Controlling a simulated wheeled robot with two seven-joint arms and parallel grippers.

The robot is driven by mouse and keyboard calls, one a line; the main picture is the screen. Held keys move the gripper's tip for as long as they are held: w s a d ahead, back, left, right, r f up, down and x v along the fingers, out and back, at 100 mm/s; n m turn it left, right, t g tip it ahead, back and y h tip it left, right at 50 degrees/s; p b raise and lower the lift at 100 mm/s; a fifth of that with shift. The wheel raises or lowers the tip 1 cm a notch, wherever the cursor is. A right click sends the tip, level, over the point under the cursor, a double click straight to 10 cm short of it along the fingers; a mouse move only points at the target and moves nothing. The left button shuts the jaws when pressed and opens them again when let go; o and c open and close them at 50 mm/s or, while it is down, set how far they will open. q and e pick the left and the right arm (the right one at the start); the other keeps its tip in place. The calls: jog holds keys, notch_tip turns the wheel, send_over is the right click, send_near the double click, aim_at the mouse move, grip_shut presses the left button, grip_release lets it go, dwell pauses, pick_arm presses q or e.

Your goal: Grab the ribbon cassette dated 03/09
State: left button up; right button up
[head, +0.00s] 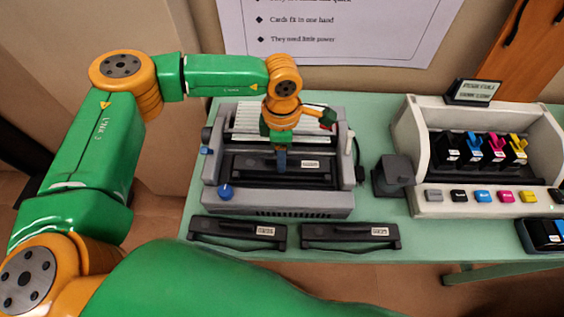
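Three black ribbon cassettes are in the head view. One cassette (314,176) sits inside the grey printer (280,202). A second cassette (237,233) lies on the table in front of the printer at left, and a third (350,237) lies to its right. Each has a small white label, and the dates are too small to read surely. My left gripper (281,160) points down over the middle of the printer, at the cassette inside it. Its fingers are small and partly hidden, so I cannot tell whether they touch or hold that cassette. My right gripper is out of view.
A small dark grey block-shaped object (393,175) stands right of the printer. Farther right is a pale unit (425,148) with coloured cartridges, a row of buttons and a small sign (473,92). Another cartridge pack (545,236) lies at the table's right. A wall stands behind.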

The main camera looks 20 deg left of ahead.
pick_arm(q)
grip_shut()
dwell(1.3)
